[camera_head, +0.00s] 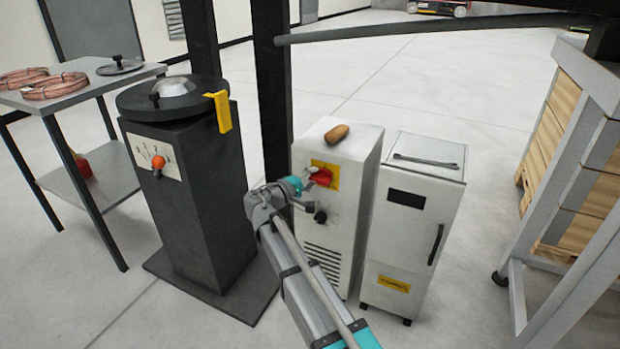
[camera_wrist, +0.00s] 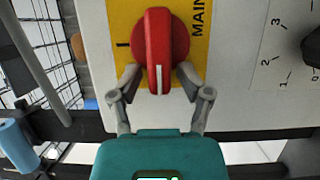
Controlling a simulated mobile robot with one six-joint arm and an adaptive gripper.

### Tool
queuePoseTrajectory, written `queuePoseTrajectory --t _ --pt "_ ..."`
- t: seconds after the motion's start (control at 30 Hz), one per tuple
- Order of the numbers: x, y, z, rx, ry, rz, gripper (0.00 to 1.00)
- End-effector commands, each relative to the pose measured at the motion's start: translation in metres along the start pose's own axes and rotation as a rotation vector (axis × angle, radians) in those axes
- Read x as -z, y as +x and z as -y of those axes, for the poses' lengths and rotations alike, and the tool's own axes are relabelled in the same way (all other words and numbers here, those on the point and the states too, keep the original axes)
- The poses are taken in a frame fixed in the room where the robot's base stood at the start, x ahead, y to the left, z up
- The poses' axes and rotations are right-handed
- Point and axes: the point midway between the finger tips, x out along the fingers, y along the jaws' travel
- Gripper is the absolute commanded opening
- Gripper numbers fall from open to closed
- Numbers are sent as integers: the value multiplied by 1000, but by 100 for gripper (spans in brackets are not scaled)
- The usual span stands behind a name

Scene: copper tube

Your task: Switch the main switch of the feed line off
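The main switch (camera_wrist: 160,50) is a red rotary knob with a raised handle on a yellow plate (camera_wrist: 122,18) lettered "MAIN". It also shows in the head view (camera_head: 319,177), on the front of a white cabinet (camera_head: 340,215). In the wrist view the handle's white line points down, towards my gripper's palm, away from the "I" mark at the left. My gripper (camera_wrist: 160,78) is partly open, with one finger on each side of the handle's lower end. A narrow gap seems to show at each side; contact is not clear. Any "O" mark is hidden.
A black numbered dial (camera_wrist: 313,45) is beside the plate. A second white unit (camera_head: 415,215) stands close right, a black pedestal (camera_head: 195,190) with an orange knob left. A table with copper coils (camera_head: 55,85) is further left.

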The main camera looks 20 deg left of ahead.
Motion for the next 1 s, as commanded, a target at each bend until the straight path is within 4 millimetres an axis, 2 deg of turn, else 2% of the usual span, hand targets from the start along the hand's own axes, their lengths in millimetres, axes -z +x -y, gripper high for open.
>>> queuePoseTrajectory --t 0.27,0.47,1.0 --pt "-1 -5 1 2 2 -1 59" --pt "-2 -18 1 2 2 -1 59" --pt "0 -96 0 2 1 -2 59"
